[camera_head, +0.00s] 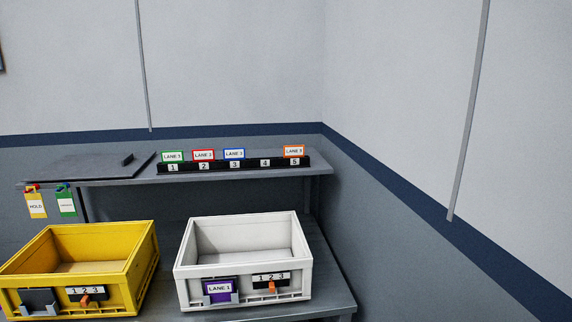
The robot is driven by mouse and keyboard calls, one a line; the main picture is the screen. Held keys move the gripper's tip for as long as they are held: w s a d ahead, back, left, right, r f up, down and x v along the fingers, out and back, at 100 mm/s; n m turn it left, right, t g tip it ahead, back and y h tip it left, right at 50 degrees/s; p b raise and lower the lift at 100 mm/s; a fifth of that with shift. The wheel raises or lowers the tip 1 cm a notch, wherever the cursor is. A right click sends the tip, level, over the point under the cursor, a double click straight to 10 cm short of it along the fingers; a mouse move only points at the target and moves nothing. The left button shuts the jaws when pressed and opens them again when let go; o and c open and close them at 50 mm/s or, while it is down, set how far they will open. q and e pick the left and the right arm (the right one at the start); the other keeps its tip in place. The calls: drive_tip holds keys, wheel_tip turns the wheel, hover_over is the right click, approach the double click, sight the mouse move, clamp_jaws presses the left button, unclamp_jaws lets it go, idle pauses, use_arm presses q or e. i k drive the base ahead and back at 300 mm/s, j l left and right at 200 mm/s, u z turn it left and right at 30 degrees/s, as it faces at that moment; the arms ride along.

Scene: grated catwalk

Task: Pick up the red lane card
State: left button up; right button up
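The red lane card (203,155) stands upright in slot 2 of the black numbered rack (219,170) on the upper shelf. It has a red border around a white face. A green-bordered card (172,157) is to its left in slot 1, and a blue-bordered card (234,154) is to its right in slot 3. Slot 4 is empty, and an orange-bordered card (293,151) stands in slot 5. Neither of my grippers shows in the head view.
A yellow crate (140,266) and a white crate (243,285) stand on the lower surface. The white crate's front holds a purple card (219,288). Yellow and green tags (67,204) hang at the shelf's left. A dark flat panel (80,166) lies on the shelf. Walls close off the back and right.

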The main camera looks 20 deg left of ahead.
sight(198, 155)
drive_tip(key=u, duration=1.25)
